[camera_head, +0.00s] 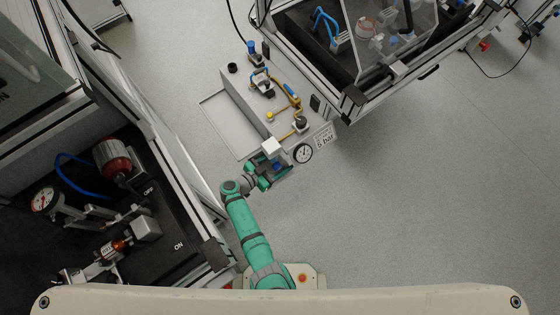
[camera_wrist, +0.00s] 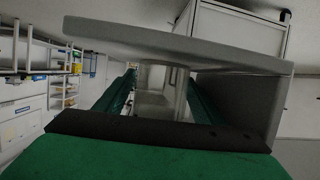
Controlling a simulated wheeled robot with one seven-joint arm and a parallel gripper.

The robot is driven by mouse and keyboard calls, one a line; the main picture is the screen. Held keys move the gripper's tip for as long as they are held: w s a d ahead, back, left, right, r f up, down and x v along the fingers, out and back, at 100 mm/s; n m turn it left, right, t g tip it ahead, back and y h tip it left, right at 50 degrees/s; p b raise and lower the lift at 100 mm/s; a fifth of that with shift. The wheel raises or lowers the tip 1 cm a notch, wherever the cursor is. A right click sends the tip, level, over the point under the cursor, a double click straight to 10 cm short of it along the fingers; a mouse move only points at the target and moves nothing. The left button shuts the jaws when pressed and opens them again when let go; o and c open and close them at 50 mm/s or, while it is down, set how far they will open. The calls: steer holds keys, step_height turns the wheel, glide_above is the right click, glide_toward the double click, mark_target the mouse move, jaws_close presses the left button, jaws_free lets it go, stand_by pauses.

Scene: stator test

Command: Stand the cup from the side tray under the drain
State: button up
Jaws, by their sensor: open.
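My gripper (camera_head: 270,172) is open at the front of a grey bench unit, close to its pressure gauge (camera_head: 303,153). In the wrist view its two green fingers (camera_wrist: 160,88) stand apart, with a pale upright shape between them that I cannot identify. A shallow grey side tray (camera_head: 222,128) lies at the unit's left; its visible floor looks bare. The drain cannot be made out.
A framed machine (camera_head: 365,85) stands behind right, another workstation (camera_head: 110,210) at left. Floor at right is clear. A large grey panel (camera_wrist: 180,45) crosses the wrist view.

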steer(key=v, duration=0.7)
steer(key=shift+s+a+r, duration=0.1)
steer(key=shift+s+a, duration=0.1)
stand_by(0.4)
